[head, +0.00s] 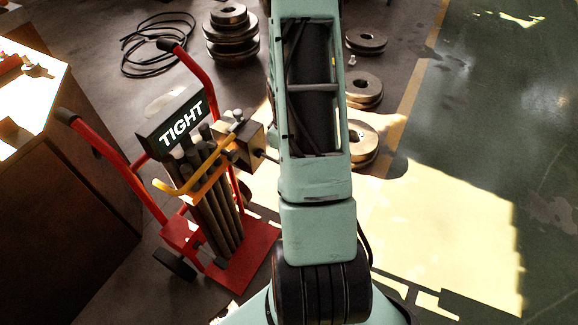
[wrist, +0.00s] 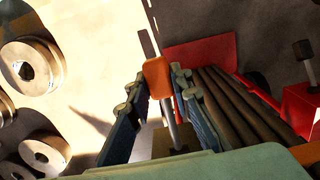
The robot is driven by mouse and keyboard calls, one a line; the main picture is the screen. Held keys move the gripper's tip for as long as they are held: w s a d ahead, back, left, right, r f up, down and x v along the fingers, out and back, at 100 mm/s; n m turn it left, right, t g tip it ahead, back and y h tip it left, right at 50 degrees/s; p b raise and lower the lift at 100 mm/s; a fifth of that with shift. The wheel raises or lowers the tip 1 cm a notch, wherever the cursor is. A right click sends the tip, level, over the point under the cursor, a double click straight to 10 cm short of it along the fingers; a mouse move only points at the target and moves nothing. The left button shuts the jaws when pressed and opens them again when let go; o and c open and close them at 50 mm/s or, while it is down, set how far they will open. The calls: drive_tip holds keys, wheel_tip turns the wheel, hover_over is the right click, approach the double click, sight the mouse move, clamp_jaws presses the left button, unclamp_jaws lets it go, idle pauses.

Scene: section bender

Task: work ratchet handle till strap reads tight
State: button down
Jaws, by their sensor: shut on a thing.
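The sign (head: 181,121) on the red hand truck (head: 194,66) reads TIGHT in the head view. A yellow strap (head: 184,187) runs across a bundle of dark bars (head: 222,217) standing on the truck. A tan ratchet box (head: 250,133) sits at the right of the bundle. In the wrist view, the orange-gripped ratchet handle (wrist: 157,77) on a grey shaft stands between the fingers of my gripper (wrist: 152,88), which is shut on it. The bars (wrist: 238,100) lie to its right. In the head view my arm hides the gripper and handle.
Round steel discs (head: 230,37) are stacked behind the truck, and more (head: 363,88) lie right of my arm. A black cable coil (head: 150,45) is on the floor. A brown cabinet (head: 75,195) stands left. The floor at right is clear.

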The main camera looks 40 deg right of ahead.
drive_tip(key=r+g+p, duration=0.1)
drive_tip(key=r+g+h+p, duration=0.1)
drive_tip(key=r+g, duration=0.1)
drive_tip(key=shift+w+a+r, duration=0.1)
drive_tip(key=shift+w+r, duration=0.1)
drive_tip(key=shift+w, duration=0.2)
drive_tip(key=shift+w+a+r+g+h+p, duration=0.1)
drive_tip(key=shift+w+r+g+h+p, duration=0.15)
drive_tip(key=shift+r+g, duration=0.25)
drive_tip(key=shift+w+a+r+g+h+p, duration=0.15)
drive_tip(key=shift+r+g+h, duration=0.2)
drive_tip(key=shift+g, duration=0.2)
drive_tip(key=shift+w+r+g+h+p, duration=0.15)
drive_tip(key=shift+r+g+h+p, duration=0.05)
drive_tip(key=shift+r+g, duration=0.3)
drive_tip(key=c, duration=1.7)
unclamp_jaws()
drive_tip(key=shift+w, duration=0.1)
drive_tip(key=v, duration=1.2)
